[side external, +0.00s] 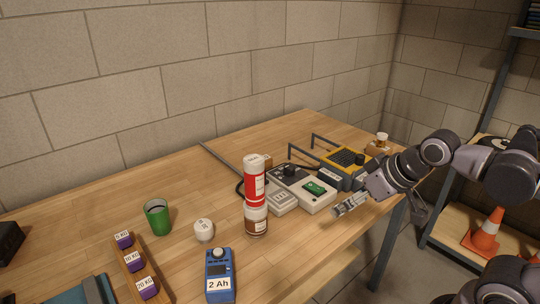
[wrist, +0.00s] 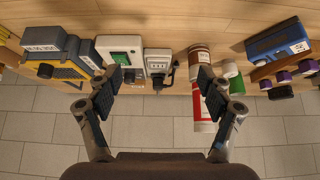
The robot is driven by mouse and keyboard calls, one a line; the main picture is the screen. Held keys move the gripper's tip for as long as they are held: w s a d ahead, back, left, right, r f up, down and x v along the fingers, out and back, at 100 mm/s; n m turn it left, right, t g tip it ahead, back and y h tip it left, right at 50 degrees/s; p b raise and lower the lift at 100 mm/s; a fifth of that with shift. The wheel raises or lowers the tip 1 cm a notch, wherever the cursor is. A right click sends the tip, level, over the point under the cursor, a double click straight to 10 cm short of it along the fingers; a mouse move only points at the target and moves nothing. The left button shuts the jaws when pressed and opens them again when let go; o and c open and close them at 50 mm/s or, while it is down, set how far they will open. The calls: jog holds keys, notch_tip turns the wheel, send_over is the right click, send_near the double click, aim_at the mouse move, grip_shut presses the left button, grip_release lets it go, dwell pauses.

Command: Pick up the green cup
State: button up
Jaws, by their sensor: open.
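The green cup (side external: 158,218) stands upright on the left part of the wooden table in the side external view, with its open rim up. In the wrist view a small green shape near the right finger looks like the same cup (wrist: 237,86), partly hidden. My gripper (side external: 383,207) is at the right end of the table, far from the cup. In the wrist view my gripper (wrist: 158,80) has its two fingers wide apart with nothing held between them.
A red and white can (side external: 254,183) stacked on a brown can, grey devices (side external: 302,192) and a yellow device (side external: 343,168) lie between. A white round object (side external: 203,230), blue meter (side external: 219,275) and purple weights (side external: 135,264) are near the cup. A wall stands behind.

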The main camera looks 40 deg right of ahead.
jog(key=w+a+r+n, duration=0.4)
jog(key=w+r+n, duration=0.5)
jog(key=w+a+n, duration=0.3)
jog(key=w+a+r+n, duration=0.1)
jog(key=w+a+n, duration=0.2)
jog(key=w, duration=0.1)
jog(key=w+a+r+n+g, duration=0.1)
jog(key=w+a+n, duration=0.2)
jog(key=w, duration=0.1)
jog(key=shift+a+n, duration=0.1)
jog(key=shift+n, duration=0.3)
jog(key=w+a+f+n, duration=0.3)
jog(key=w+a+n, duration=0.4)
jog(key=a, duration=0.2)
jog(key=n+h, duration=0.1)
jog(key=n, duration=0.7)
send_over(160, 221)
jog(key=s, duration=0.2)
notch_tip(160, 221, down, 13)
jog(key=shift+x, duration=4.95)
jog(key=shift+s+a+f, duration=0.1)
jog(key=shift+s+a, duration=0.05)
jog(key=c, duration=1.1)
